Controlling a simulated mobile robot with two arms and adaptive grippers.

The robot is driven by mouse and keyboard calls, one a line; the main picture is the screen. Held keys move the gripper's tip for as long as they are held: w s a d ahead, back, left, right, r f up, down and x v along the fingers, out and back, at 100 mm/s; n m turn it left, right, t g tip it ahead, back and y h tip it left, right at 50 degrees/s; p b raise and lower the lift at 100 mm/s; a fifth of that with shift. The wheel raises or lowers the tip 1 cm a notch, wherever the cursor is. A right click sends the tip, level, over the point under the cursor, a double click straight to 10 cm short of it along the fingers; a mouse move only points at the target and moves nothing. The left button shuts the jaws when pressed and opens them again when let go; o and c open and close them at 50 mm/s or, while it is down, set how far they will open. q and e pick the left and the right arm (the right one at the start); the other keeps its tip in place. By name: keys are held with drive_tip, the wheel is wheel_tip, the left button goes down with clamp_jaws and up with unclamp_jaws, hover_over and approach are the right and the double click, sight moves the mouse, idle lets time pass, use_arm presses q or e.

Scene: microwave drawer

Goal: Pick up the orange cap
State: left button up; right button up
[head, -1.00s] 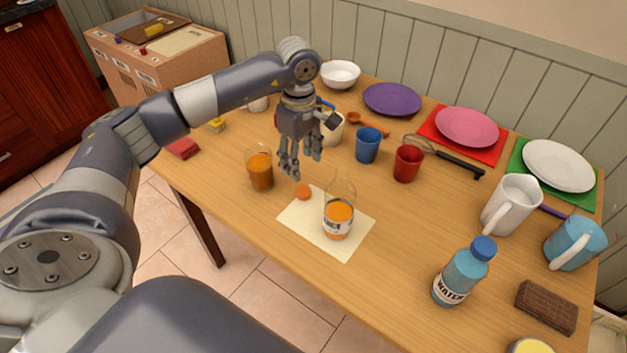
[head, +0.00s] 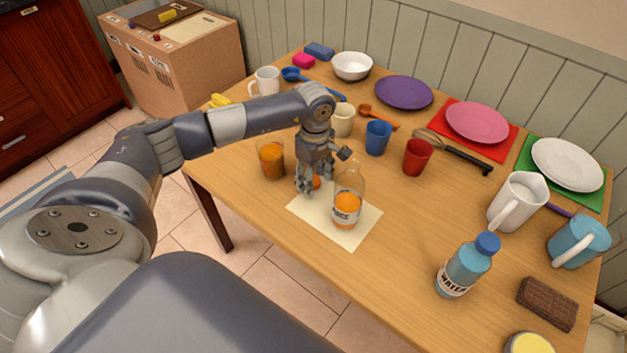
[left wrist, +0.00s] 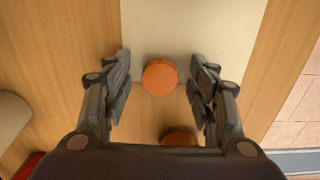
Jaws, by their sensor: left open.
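The orange cap (left wrist: 160,76) lies at the edge of a cream paper sheet (left wrist: 183,25) on the wooden table. In the left wrist view the cap sits between the two open finger sets of my left gripper (left wrist: 160,85), not touched by either. In the head view my left gripper (head: 307,188) points down just over the cap (head: 316,182), which is partly hidden by the fingers. A juice bottle (head: 347,205) without a cap stands upright on the sheet, close to the right of the gripper. My right gripper is not in view.
A glass of orange juice (head: 271,160) stands left of the gripper. Blue (head: 377,138) and red (head: 417,157) cups stand to the right. A water bottle (head: 467,266) is nearer the front. The sheet's front part is clear.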

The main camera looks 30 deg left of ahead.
use_arm(q)
drive_tip(key=c, duration=0.8)
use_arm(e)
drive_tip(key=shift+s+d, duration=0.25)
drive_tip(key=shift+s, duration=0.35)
use_arm(q)
drive_tip(key=shift+r, duration=0.15)
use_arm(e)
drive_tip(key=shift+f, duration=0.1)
use_arm(q)
drive_tip(key=shift+r, duration=0.6)
drive_tip(key=shift+s+a+r+b, duration=0.15)
drive_tip(key=shift+r+b, duration=0.15)
drive_tip(key=shift+r, duration=0.2)
drive_tip(key=shift+s+d+r+b, duration=0.15)
drive_tip(key=shift+r+b, duration=0.15)
drive_tip(key=shift+r, duration=0.2)
drive_tip(key=s+a+b, duration=0.1)
drive_tip(key=s, duration=0.4)
drive_tip(key=s+a+r, duration=0.1)
drive_tip(key=s, duration=0.4)
drive_tip(key=s+a+b, duration=0.1)
drive_tip(key=s, duration=0.4)
drive_tip(key=shift+r+b, duration=0.3)
drive_tip(key=shift+b, duration=0.05)
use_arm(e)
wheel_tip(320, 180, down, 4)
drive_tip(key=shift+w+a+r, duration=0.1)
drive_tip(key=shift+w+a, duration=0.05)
